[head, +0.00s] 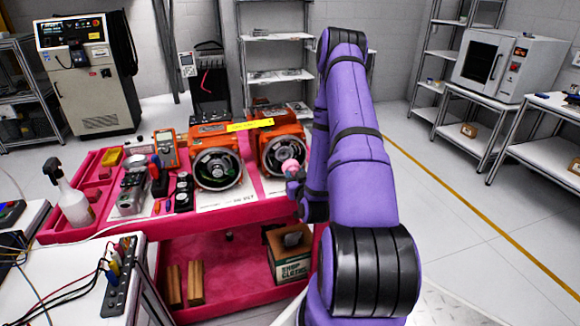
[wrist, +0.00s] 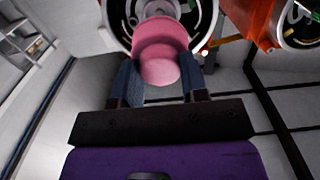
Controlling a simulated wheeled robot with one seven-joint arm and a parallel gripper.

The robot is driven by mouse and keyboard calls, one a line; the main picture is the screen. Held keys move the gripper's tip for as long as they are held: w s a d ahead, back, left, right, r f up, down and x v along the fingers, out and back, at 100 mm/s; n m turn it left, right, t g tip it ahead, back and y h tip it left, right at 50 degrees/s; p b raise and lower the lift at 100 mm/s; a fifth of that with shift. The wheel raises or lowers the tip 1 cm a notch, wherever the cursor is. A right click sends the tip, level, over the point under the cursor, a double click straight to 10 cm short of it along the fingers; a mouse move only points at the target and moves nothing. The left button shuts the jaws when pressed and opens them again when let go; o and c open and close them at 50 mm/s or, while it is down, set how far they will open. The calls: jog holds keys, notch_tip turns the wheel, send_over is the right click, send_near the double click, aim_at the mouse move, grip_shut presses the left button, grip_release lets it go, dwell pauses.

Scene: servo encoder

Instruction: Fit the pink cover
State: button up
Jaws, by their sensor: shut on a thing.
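The pink cover (wrist: 160,50) is a short round cap, held between the two fingers of my gripper (wrist: 160,82) in the wrist view. In the head view the cover (head: 290,166) shows as a small pink spot in front of the right orange servo motor (head: 270,137), and my gripper (head: 296,180) is partly hidden by my arm. The cover overlaps the motor's round open end (wrist: 118,20) in the wrist view; I cannot tell whether it touches. A second orange motor (head: 212,143) with a similar open round end stands to the left.
Both motors stand on a pink cart (head: 250,212). A multimeter (head: 166,150), several small tools and a spray bottle (head: 72,198) are to the left. A yellow strip (head: 250,125) lies across the motors. The lower shelf holds a shop cloths box (head: 290,268). Floor to the right is clear.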

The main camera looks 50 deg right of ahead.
jog(key=shift+x, duration=3.85)
jog(key=shift+w+d+r, duration=0.15)
jog(key=shift+w+d, duration=0.2)
jog(key=shift+w, duration=0.05)
jog(key=o, duration=1.1)
jog(key=shift+o, duration=0.2)
jog(key=shift+s+a, duration=0.1)
jog(key=shift+c, duration=0.4)
jog(key=shift+v, duration=3.65)
